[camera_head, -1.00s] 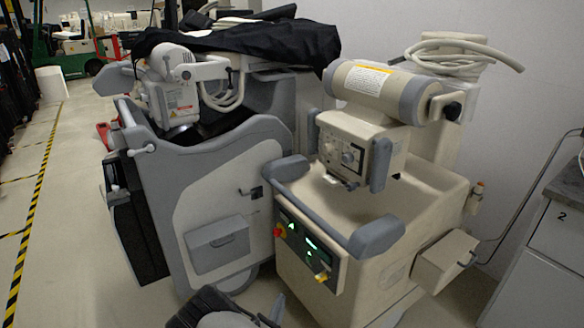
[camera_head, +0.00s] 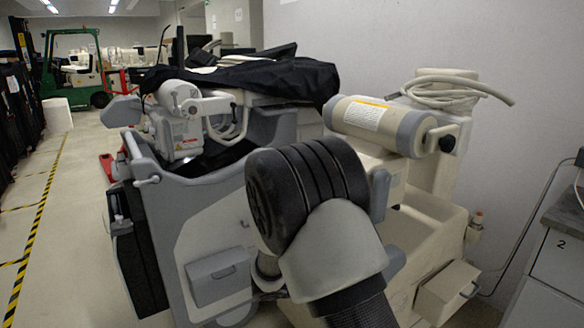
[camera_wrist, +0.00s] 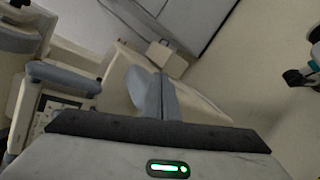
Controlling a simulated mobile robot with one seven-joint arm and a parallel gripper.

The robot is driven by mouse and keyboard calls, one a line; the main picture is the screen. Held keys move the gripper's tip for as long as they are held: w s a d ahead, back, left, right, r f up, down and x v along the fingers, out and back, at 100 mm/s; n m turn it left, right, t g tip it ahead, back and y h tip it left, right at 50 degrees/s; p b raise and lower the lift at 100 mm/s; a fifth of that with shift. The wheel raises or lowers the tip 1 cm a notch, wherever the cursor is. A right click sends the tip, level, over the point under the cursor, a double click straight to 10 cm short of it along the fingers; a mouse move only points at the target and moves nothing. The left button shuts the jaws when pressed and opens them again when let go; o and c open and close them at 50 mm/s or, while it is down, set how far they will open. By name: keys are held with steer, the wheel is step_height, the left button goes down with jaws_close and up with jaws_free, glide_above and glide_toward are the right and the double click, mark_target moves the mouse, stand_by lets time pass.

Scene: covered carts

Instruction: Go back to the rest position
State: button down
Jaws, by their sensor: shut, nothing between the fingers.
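My gripper (camera_wrist: 162,76) shows in the wrist view, its grey fingers together with nothing held. A dark band and a pale housing with a green light lie below them. The fingers appear in front of the beige cart, and I cannot tell the gap. In the head view my arm, with a black ribbed joint and a pale link, rises in front of the two carts. My gripper is not visible there.
The grey cart (camera_head: 205,226) stands left, with a black cover (camera_head: 250,77) on top. The beige cart (camera_head: 440,210) stands right, partly hidden by my arm. A grey cabinet (camera_head: 560,245) is at far right. Floor with striped tape (camera_head: 35,225) is clear at left.

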steer(key=s+d+r+m+g+y, duration=0.2)
steer(key=s+r+m+y, duration=0.15)
steer(key=s+r, duration=0.35)
steer(key=s+d+r+m+g+y, duration=0.2)
steer(key=s+r+m+y, duration=0.15)
steer(key=s, duration=0.45)
steer(key=s+a+r+m+t+y, duration=0.5)
steer(key=s+r, duration=0.3)
steer(key=s, duration=0.3)
step_height(320, 180, up, 23)
steer(key=a+n+p, duration=0.1)
steer(key=p, duration=2.2)
steer(key=shift+w+g, duration=0.15)
steer(key=shift+g, duration=0.25)
steer(key=shift+a, duration=0.1)
